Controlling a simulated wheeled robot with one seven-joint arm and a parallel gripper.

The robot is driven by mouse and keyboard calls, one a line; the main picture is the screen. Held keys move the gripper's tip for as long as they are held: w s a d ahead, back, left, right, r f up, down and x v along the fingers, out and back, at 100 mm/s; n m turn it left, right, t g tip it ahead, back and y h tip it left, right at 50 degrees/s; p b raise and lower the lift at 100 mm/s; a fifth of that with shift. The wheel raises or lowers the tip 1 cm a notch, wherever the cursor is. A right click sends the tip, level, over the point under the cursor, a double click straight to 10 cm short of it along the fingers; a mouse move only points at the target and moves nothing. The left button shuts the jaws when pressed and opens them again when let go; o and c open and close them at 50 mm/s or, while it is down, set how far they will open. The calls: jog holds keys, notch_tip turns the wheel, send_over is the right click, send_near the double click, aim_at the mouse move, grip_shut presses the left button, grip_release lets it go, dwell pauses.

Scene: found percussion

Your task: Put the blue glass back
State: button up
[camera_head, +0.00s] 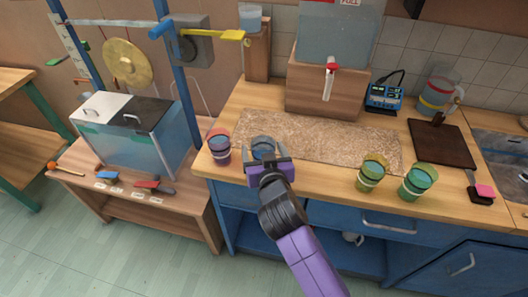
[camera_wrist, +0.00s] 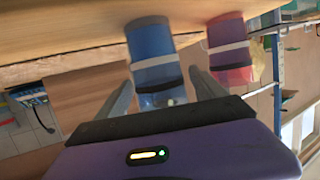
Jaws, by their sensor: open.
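The blue glass (camera_head: 263,144) stands upright on the wooden counter (camera_head: 318,177), at the front edge of the speckled mat. My gripper (camera_head: 268,160) is at the glass from the front and hides its lower part in the head view. In the wrist view, which is upside down, the blue glass (camera_wrist: 152,45) with its pale and dark bands lies between and just beyond the fingers of my gripper (camera_wrist: 163,90). The fingers are apart, and I cannot tell whether either touches the glass.
A red and purple glass (camera_head: 219,145) stands close on the left, also in the wrist view (camera_wrist: 230,52). Two green-yellow glasses (camera_head: 371,172) (camera_head: 417,181) stand on the right. The speckled mat (camera_head: 330,137) is bare. A water tank (camera_head: 340,32) with a red-handled tap stands behind.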

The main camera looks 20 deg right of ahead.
jog(key=shift+r, duration=0.2)
jog(key=b+v, duration=0.1)
jog(key=v, duration=1.1)
jog(key=shift+b, duration=0.3)
jog(key=shift+a+f, duration=0.1)
jog(key=shift+f, duration=0.05)
jog(key=s+f+n+y, duration=0.2)
jog(key=s+f, duration=0.2)
jog(key=s, duration=0.5)
jog(key=s+f+n+y, duration=0.1)
jog(key=s+f, duration=0.2)
jog(key=s, duration=0.6)
jog(key=d+v, duration=0.3)
jog(key=v, duration=1.2)
jog(key=shift+s+r+t, duration=0.15)
jog(key=shift+r+t, duration=0.1)
jog(key=shift+t, duration=0.05)
